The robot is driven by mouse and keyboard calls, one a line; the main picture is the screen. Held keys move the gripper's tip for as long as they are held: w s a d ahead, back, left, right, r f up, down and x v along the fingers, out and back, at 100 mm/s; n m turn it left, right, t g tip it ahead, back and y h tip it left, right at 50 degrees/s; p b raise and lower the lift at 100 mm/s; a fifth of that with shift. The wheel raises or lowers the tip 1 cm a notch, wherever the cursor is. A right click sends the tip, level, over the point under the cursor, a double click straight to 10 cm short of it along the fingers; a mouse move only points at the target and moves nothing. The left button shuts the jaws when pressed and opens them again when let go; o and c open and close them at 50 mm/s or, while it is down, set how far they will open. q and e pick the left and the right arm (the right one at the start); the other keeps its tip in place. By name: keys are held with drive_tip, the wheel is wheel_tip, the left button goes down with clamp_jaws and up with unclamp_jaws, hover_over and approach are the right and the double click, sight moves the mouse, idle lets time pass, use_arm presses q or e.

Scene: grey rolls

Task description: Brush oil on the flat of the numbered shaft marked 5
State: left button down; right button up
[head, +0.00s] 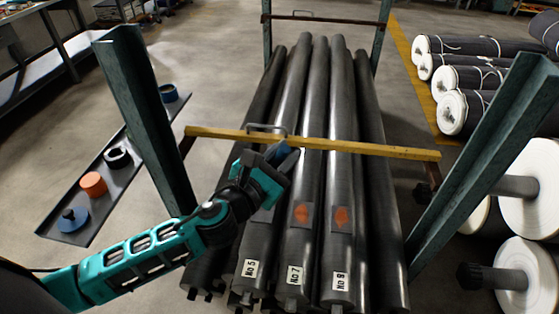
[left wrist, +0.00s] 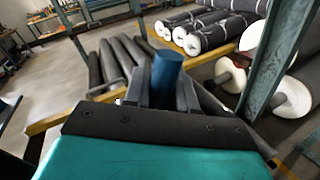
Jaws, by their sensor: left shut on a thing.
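Several long dark shafts lie side by side on the rack. Three near ends carry white tags: the shaft marked 5 (head: 256,240), the shaft marked 7 (head: 297,245), and one (head: 340,250) whose number looks like 8 or 9. The flats of the latter two bear orange patches (head: 302,214). The flat of shaft 5 (head: 265,214) looks plain grey and is partly hidden by my arm. My left gripper (head: 279,164) is above the shafts, shut on a blue handle (left wrist: 167,70), likely the brush. Its bristles are hidden. My right gripper is out of view.
A yellow bar (head: 390,150) crosses the shafts between green posts (head: 140,110). A narrow tray (head: 75,232) on the left holds an orange cylinder (head: 94,184), a black ring (head: 118,158) and blue pieces.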

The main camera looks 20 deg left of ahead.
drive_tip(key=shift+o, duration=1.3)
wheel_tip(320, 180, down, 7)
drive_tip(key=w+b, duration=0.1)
drive_tip(key=b, duration=0.6)
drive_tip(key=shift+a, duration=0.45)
use_arm(q)
drive_tip(key=w+a+f+m+h+b, duration=0.1)
drive_tip(key=w+a+f+b, duration=0.2)
drive_tip(key=w+f, duration=0.2)
drive_tip(key=w+a+f+m+g+h+b, duration=0.1)
drive_tip(key=w+f+b, duration=0.3)
drive_tip(key=f, duration=0.4)
drive_tip(key=w+a+f+m+h+b, duration=0.1)
drive_tip(key=w+a+f+h+b, duration=0.2)
drive_tip(key=w+a+f, duration=0.1)
wheel_tip(320, 180, down, 2)
drive_tip(key=shift+w+a+f+g, duration=0.15)
drive_tip(key=shift+w+a+g, duration=0.2)
drive_tip(key=shift+w, duration=0.45)
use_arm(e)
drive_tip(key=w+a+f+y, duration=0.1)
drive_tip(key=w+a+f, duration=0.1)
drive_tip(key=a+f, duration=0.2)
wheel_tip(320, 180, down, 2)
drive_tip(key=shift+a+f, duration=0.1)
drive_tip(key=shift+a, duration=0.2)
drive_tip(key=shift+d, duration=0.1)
